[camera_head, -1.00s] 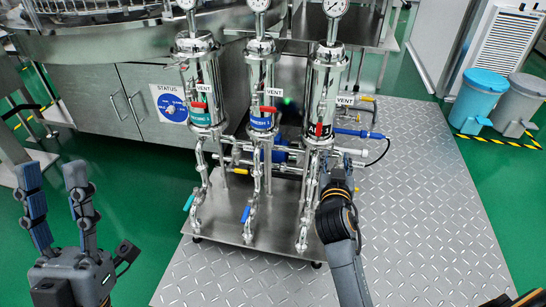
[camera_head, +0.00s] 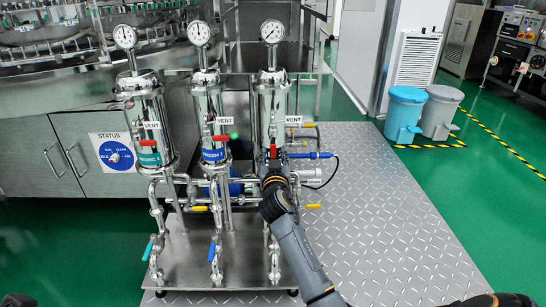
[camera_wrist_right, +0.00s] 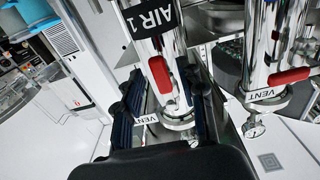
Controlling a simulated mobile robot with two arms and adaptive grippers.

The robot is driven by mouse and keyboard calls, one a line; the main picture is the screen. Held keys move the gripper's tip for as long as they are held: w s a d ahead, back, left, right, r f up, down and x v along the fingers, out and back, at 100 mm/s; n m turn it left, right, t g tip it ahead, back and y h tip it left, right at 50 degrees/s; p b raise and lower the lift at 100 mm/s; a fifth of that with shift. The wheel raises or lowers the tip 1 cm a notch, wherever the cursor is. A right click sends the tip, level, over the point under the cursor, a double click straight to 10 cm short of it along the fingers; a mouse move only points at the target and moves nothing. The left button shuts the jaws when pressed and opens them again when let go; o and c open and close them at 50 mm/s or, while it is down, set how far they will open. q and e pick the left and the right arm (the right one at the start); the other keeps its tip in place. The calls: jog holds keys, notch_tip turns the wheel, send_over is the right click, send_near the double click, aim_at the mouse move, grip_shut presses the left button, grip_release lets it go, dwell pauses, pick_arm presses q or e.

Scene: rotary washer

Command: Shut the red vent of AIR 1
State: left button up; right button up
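The AIR 1 cylinder is the rightmost of three polished columns in the head view (camera_head: 272,108). Its black label, reading AIR 1, shows in the right wrist view (camera_wrist_right: 150,16). Its red vent handle (camera_wrist_right: 160,75) lies lengthwise along the column, above a clamp ring. My right gripper (camera_wrist_right: 166,103) is open, with a dark finger on each side of the column and handle; whether either touches is unclear. In the head view my right gripper (camera_head: 273,165) is in front of the column's lower part and partly hides it. Only a dark bit shows at the bottom left, perhaps my left gripper.
A second column with a red vent handle (camera_wrist_right: 289,78) stands close beside the right finger. Gauges top the columns, and pipes and valves (camera_head: 215,190) crowd below them. Blue (camera_head: 405,115) and grey bins (camera_head: 441,112) stand right. The diamond-plate floor (camera_head: 385,215) is clear.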

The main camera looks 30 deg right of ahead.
jog(key=shift+x, duration=1.05)
grip_shut()
